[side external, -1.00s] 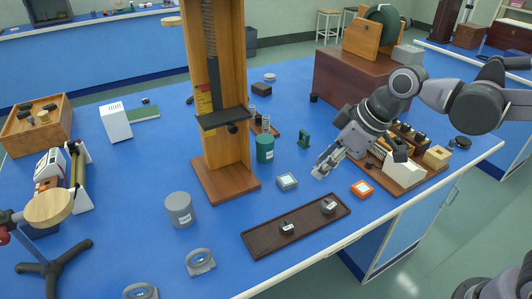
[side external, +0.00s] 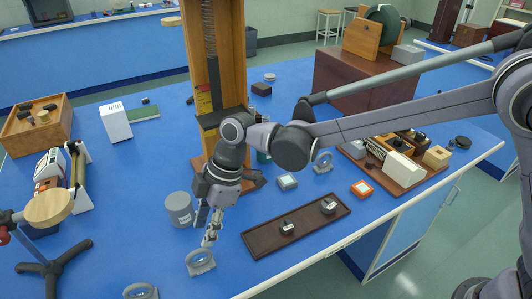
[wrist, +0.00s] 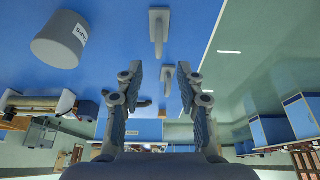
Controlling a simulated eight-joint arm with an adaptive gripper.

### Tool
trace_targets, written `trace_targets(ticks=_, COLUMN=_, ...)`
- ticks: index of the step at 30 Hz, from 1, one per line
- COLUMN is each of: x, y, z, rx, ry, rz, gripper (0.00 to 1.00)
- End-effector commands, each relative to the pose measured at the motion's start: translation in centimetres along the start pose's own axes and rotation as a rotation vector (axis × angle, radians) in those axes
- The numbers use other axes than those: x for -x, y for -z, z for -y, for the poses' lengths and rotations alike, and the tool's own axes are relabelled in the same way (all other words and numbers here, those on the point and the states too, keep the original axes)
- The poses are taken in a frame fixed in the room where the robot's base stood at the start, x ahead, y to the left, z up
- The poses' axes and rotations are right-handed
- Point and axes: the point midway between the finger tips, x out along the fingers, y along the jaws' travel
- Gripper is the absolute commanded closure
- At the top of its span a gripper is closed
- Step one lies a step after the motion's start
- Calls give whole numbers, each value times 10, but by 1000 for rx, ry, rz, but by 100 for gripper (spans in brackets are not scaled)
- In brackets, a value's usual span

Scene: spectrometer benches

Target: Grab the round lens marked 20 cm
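Three grey ring-shaped lenses on stands show in the side view: one at the front (side external: 201,262), one at the bottom edge (side external: 141,292), partly cut off, and one behind the dark tray (side external: 322,161). Their markings are too small to read. My gripper (side external: 211,238) points down just above and behind the front lens. In the wrist view my gripper (wrist: 166,75) has its fingers apart with nothing held between them. A nearer lens (wrist: 158,30) and a farther lens (wrist: 167,78) appear there nearly edge-on, their faces hidden.
A grey labelled cylinder (side external: 179,211) stands left of my gripper and also shows in the wrist view (wrist: 62,40). A dark tray (side external: 262,241) with two small weights lies to the right. A wooden column (side external: 216,60) rises behind. The table's front edge is close to the front lens.

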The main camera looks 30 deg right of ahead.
Motion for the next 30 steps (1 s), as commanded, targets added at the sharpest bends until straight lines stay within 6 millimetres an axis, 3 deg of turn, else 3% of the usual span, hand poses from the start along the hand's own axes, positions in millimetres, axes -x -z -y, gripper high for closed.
trace_targets(ticks=6, x=-32, y=0, z=-1, rx=-1, ry=-1, rz=0, gripper=62)
trace_targets(ticks=14, x=-49, y=-2, z=-1, rx=-3, ry=-2, rz=1, gripper=62)
trace_targets(ticks=22, x=-85, y=-5, z=-2, rx=-3, ry=-2, rz=0, gripper=62)
trace_targets(ticks=30, x=-95, y=-5, z=-2, rx=-4, ry=-3, rz=0, gripper=62)
